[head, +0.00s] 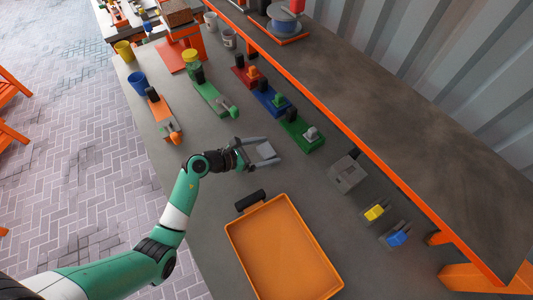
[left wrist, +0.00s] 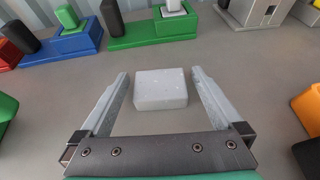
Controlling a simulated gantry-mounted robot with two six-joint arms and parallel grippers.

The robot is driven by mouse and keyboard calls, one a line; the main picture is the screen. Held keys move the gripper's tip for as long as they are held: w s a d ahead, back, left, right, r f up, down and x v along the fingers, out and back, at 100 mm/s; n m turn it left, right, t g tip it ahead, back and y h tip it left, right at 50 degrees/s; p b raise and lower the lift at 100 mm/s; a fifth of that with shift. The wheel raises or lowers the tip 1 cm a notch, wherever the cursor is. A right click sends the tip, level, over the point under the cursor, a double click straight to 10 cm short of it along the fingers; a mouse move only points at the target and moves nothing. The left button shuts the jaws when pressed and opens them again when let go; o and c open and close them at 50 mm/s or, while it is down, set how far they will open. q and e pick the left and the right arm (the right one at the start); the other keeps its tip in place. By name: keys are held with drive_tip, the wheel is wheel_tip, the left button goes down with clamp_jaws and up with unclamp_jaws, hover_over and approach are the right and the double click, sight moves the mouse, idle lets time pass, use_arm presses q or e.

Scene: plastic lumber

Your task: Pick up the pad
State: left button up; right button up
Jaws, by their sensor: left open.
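The pad (left wrist: 160,88) looks like a light grey, speckled rectangular block lying on the grey bench top. In the left wrist view it sits between the two fingers of my left gripper (left wrist: 159,75), near their tips, with a gap on each side. The fingers are open and do not touch it. In the head view my left gripper (head: 268,151) is low over the middle of the bench, and the pad is hard to tell from the grey fingers there. My right gripper is not in view.
A green fixture (head: 301,132) and a blue one (head: 271,101) stand beyond the gripper. An orange tray (head: 283,250) with a black handle lies nearer, and a grey block fixture (head: 347,175) stands to the right. An orange-edged shelf (head: 400,110) runs along the back.

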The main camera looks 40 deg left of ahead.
sight(266, 150)
use_arm(q)
drive_tip(key=shift+w+f, duration=0.1)
drive_tip(key=shift+w, duration=0.1)
drive_tip(key=shift+s, duration=0.1)
drive_tip(key=shift+c, duration=0.2)
drive_tip(key=c, duration=1.3)
drive_tip(key=shift+o, duration=0.2)
drive_tip(key=shift+r+p, duration=0.5)
drive_tip(key=shift+r, duration=0.1)
wheel_tip(266, 150, up, 3)
drive_tip(key=shift+p, duration=1.05)
drive_tip(key=s+d+r+p, duration=0.7)
drive_tip(key=d+r, duration=0.1)
drive_tip(key=d, duration=0.4)
drive_tip(key=shift+r+p, duration=0.3)
drive_tip(key=shift+r, duration=0.1)
